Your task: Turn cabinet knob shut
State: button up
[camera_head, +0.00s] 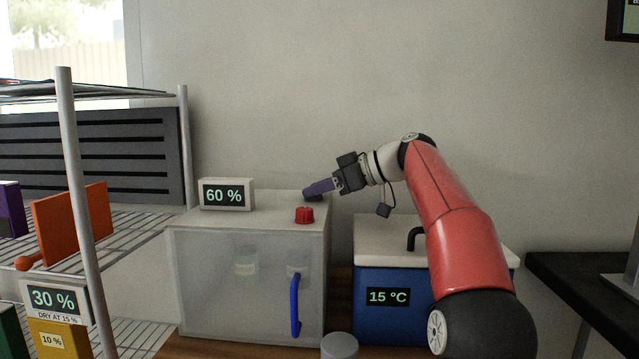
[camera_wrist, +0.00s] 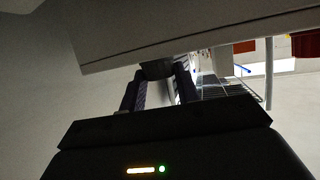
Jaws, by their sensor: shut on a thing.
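The cabinet (camera_head: 252,285) is a pale box with a frosted front door and a blue handle (camera_head: 295,305); the door looks closed. My gripper (camera_head: 313,191) is over the back right of its top. In the wrist view, my gripper (camera_wrist: 157,75) has its two fingers on either side of a dark round knob (camera_wrist: 156,69) and is shut on it. The fingers mostly hide this knob in the head view. A red ribbed cap or knob (camera_head: 304,215) stands on the top nearer the front, apart from my gripper. How far the dark knob is turned cannot be told.
A display (camera_head: 227,194) reading 60 % stands on the cabinet. A blue cooler (camera_head: 385,325) with a white lid and a 15 °C display is to the right, below my arm. A wire rack with a grey post (camera_head: 82,210) stands left. A grey round lid (camera_head: 340,346) is in front.

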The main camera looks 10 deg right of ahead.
jog(key=o, duration=1)
jog(key=shift+c, duration=0.2)
jog(key=shift+d, duration=0.1)
jog(key=v, duration=0.7)
jog(key=shift+s+d+r+p, duration=0.2)
jog(key=shift+p, duration=0.15)
